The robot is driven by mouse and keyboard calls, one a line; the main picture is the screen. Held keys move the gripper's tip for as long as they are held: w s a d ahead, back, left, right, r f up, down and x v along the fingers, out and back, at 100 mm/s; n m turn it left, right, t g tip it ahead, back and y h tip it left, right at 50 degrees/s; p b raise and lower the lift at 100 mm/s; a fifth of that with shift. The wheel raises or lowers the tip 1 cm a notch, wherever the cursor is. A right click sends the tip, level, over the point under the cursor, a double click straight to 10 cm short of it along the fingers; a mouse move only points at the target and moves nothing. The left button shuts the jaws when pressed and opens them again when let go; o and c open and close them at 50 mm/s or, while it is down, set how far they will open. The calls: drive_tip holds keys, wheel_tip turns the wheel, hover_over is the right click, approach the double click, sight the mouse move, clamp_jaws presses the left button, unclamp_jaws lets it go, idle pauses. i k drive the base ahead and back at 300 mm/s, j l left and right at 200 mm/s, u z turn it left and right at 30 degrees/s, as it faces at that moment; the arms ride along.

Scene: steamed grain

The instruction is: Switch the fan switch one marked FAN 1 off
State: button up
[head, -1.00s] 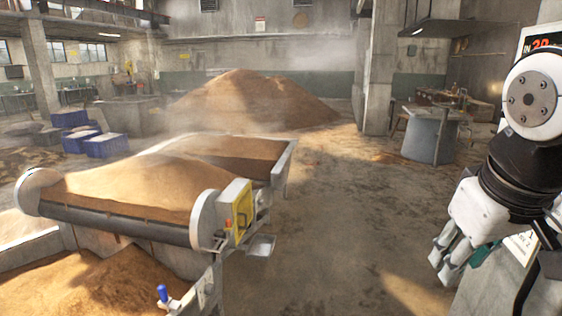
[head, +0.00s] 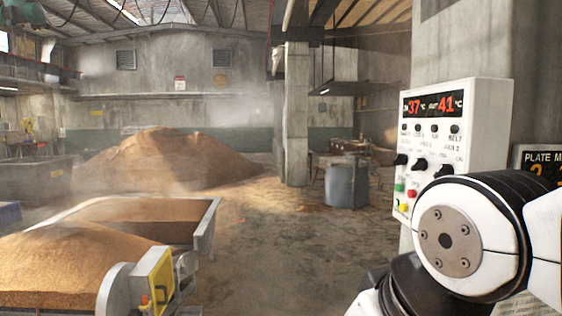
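A white control panel (head: 484,130) stands at the right of the head view, with a red display reading 37 and 41. Below it is a row of small dark switches (head: 434,128), then larger black knobs (head: 420,164). Small labels sit by them; I cannot make out which switch is marked FAN 1 or its position. My arm covers the panel's lower right part. Only a bit of white at the bottom edge, likely my gripper's body, shows below the arm's black joint. The fingers are out of frame, so their opening is hidden.
Green (head: 400,184), red (head: 411,194) and yellow (head: 404,207) buttons are low on the panel. A dark sign (head: 537,160) is partly hidden at far right. A grain trough (head: 207,228) and a yellow-sided machine (head: 158,282) stand left. The middle floor is clear.

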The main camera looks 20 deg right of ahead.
sight(402, 159)
drive_tip(key=z, duration=0.95)
drive_tip(key=i+u, duration=0.1)
drive_tip(key=i+l, duration=0.05)
